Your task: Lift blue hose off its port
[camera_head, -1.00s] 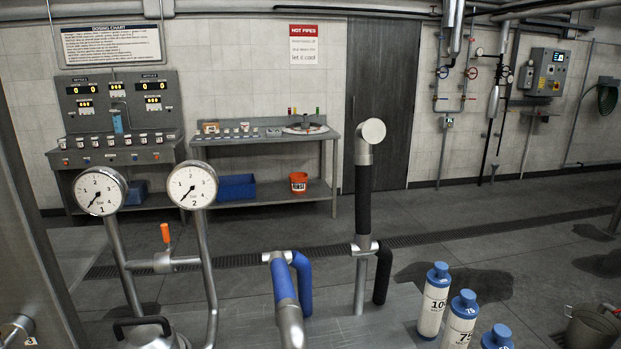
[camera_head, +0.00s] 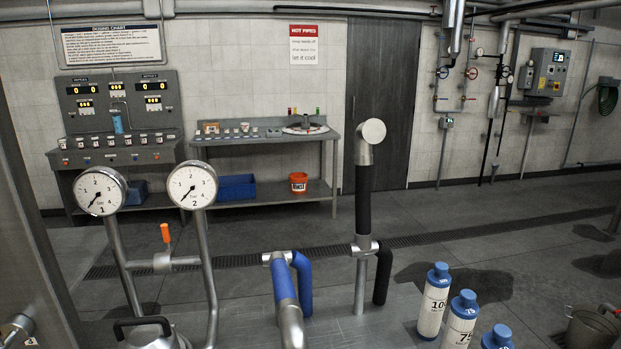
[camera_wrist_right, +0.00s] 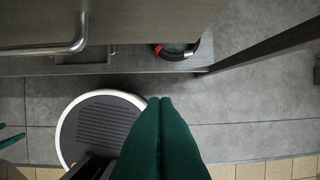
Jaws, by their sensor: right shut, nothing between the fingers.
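The blue hose (camera_head: 304,283) is in the head view, low and just left of centre. Its upper end bends out of a grey metal fitting (camera_head: 278,257), beside a blue-sleeved pipe (camera_head: 284,281). It hangs down from there. My right gripper (camera_wrist_right: 160,101) shows in the wrist view as two green fingers pressed together with nothing between them. No blue hose shows in that view.
A black hose (camera_head: 383,275) hangs from a similar post to the right. Two gauges (camera_head: 100,191) (camera_head: 193,185) stand on pipes at left. Blue-capped bottles (camera_head: 434,301) stand at front right. In the wrist view, a round white-rimmed object (camera_wrist_right: 63,130) lies beside my fingers.

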